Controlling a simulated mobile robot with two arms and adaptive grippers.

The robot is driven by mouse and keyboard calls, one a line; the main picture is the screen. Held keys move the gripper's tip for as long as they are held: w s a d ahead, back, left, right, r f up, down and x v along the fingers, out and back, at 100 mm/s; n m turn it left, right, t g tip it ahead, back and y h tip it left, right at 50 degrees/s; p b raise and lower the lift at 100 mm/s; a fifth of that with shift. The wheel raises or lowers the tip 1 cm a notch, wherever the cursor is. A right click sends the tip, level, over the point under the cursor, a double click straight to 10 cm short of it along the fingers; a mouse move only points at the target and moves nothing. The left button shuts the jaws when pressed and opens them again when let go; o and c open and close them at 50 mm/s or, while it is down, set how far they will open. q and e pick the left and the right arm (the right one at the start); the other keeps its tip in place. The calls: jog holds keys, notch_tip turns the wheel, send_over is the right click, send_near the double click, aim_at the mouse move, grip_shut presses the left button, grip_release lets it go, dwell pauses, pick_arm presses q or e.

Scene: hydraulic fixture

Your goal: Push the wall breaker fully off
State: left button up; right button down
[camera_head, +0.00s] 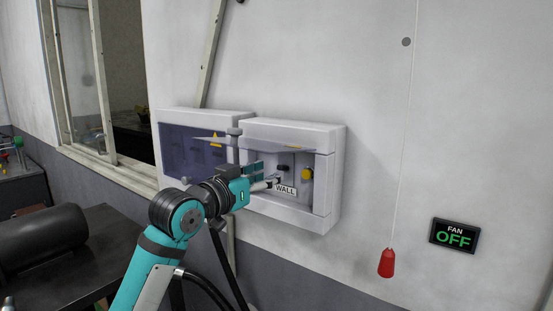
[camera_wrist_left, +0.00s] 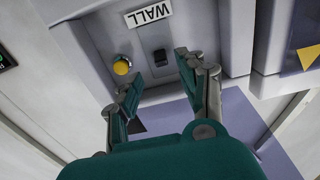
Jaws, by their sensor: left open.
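The wall breaker is a small black switch (camera_head: 283,168) inside the right-hand box on the wall, above a white WALL label (camera_head: 286,190). In the left wrist view the black switch (camera_wrist_left: 160,58) shows below the label (camera_wrist_left: 149,13), which appears upside down. My left gripper (camera_head: 271,182) is at the front of this box, close to the switch. In the left wrist view its two fingers (camera_wrist_left: 160,70) are spread, with the switch between and just beyond their tips. Nothing is held. I cannot tell whether a finger touches the switch. My right gripper is not in view.
The box's tinted cover (camera_head: 260,143) is raised above the opening. A yellow button (camera_head: 306,174) sits right of the switch. A closed tinted box (camera_head: 190,148) adjoins on the left. A red pull handle (camera_head: 387,263) hangs at right, near a FAN OFF sign (camera_head: 454,236).

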aim_at(279, 169)
pick_arm(q)
jog(key=p+x, duration=0.1)
jog(key=x, duration=0.2)
jog(key=shift+w+d, duration=0.1)
jog(key=shift+w, duration=0.3)
jog(key=shift+w+d, duration=0.2)
jog(key=shift+d, duration=0.05)
jog(key=shift+c, duration=0.2)
grip_shut()
